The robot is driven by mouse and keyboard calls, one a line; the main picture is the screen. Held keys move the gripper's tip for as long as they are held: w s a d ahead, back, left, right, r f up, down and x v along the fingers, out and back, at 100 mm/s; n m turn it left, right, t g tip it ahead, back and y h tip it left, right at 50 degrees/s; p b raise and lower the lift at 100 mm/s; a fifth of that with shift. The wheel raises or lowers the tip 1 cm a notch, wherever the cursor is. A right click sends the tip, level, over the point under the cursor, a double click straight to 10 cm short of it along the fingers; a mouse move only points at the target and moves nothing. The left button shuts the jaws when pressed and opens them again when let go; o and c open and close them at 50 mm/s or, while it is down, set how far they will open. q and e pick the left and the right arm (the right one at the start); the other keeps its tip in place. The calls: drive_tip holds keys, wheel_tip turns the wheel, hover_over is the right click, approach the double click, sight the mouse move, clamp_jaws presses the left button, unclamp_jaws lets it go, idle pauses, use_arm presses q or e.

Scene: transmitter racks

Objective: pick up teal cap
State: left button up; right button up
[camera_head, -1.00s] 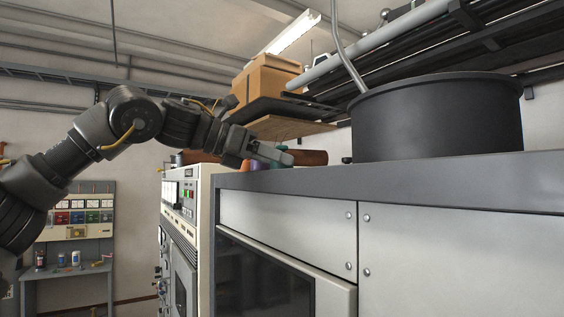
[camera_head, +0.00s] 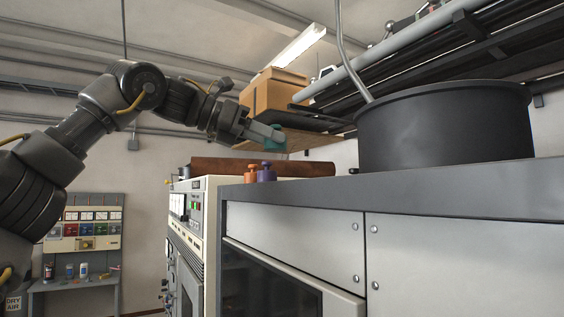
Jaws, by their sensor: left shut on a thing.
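The teal cap (camera_head: 274,144) is held at the fingertips of my left gripper (camera_head: 272,137), up in the air above the rack top. The left gripper is shut on it, and the fingers cover part of the cap. An orange cap (camera_head: 250,174) and a purple cap (camera_head: 266,172) stand side by side on the rack top, below and apart from the gripper. My right gripper is out of view.
A large black pot-like drum (camera_head: 445,130) stands on the grey cabinet (camera_head: 420,190) at right. A brown cylinder (camera_head: 225,166) lies behind the caps. A cardboard box (camera_head: 275,93) sits on a wooden shelf (camera_head: 310,140) behind the gripper. A workbench (camera_head: 75,285) is at the far left.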

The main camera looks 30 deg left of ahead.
use_arm(q)
drive_tip(key=s+a+r, duration=0.5)
drive_tip(key=a+r, duration=0.1)
drive_tip(key=a, duration=0.3)
drive_tip(key=shift+s+a+r, duration=0.15)
drive_tip(key=shift+s+a, duration=0.15)
drive_tip(key=shift+a, duration=0.1)
